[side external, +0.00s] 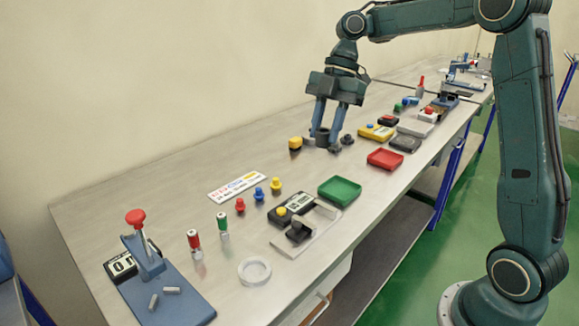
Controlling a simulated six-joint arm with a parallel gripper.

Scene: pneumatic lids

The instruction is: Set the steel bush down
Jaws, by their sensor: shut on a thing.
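My gripper (325,141) points down over the far middle of the steel table, with its two blue-grey fingers low near the surface. It is shut on the steel bush (322,134), a dark grey ring-like cylinder that looks upright between the fingertips. The fingers hide part of the bush. I cannot tell whether its underside touches the table. A small dark part (347,139) stands just to the right of the fingers.
A red tray (385,159) and a green tray (339,191) lie in front. A label card (238,186), small coloured fittings and a blue lever press (147,257) are at the left. Bare table lies at the far left.

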